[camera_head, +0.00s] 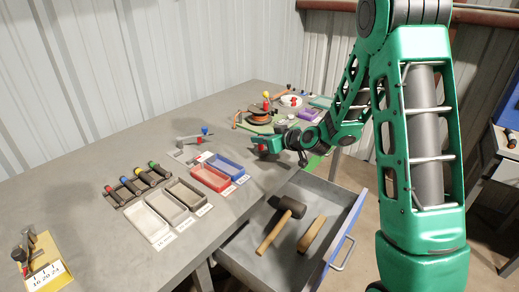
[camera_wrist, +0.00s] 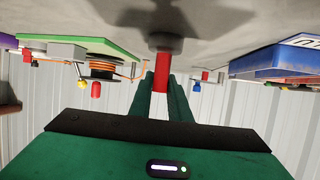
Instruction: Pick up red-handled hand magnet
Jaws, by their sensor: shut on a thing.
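The red-handled hand magnet (camera_wrist: 160,66) is in the wrist view, which looks upside down, with a red handle and a grey round base against the grey table surface. My gripper (camera_wrist: 161,86) is shut on the red handle, one green finger on each side. In the head view my gripper (camera_head: 270,144) is low over the right edge of the table, beyond the blue tray. The magnet is mostly hidden there by the gripper. I cannot tell whether its base touches the table.
A blue tray (camera_head: 226,168) and red tray (camera_head: 211,178) stand nearby on the grey table (camera_head: 95,244). An orange cable spool (camera_head: 259,117) is behind the gripper. An open drawer (camera_head: 342,247) holding a mallet (camera_head: 279,224) juts out below. Several colour-handled tools lie farther left.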

